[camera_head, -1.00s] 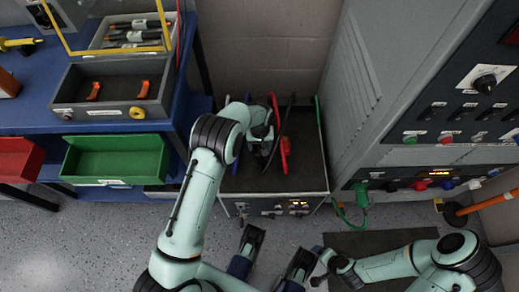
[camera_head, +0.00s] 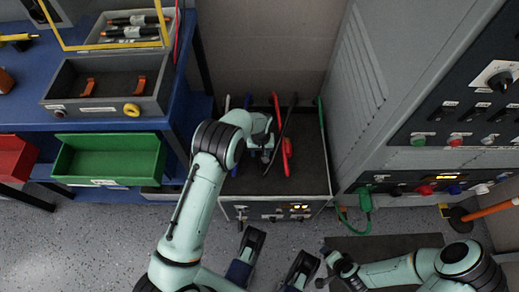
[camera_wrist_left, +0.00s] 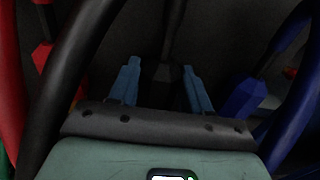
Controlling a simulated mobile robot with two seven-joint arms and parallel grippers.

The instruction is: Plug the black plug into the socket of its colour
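In the left wrist view a black plug (camera_wrist_left: 164,82) stands between the two blue fingers of my left gripper (camera_wrist_left: 162,88), its cable running upward. The fingers flank the plug; narrow dark gaps seem to show, and contact is unclear. In the head view my left gripper (camera_head: 264,150) is low over the dark-topped cart (camera_head: 305,178), beside the black cable (camera_head: 282,135). The socket row (camera_head: 440,186) is on the cabinet's lower panel at the right; a black socket is hard to pick out. My right gripper (camera_head: 332,270) is low near the floor, its fingers too small to read.
A red plug (camera_head: 288,148) and a blue plug (camera_wrist_left: 243,98) stand close on either side of the left gripper. A green plug (camera_head: 364,198) with a cable is at the cabinet's lower panel. A blue bench (camera_head: 30,108) with trays and bins is at left.

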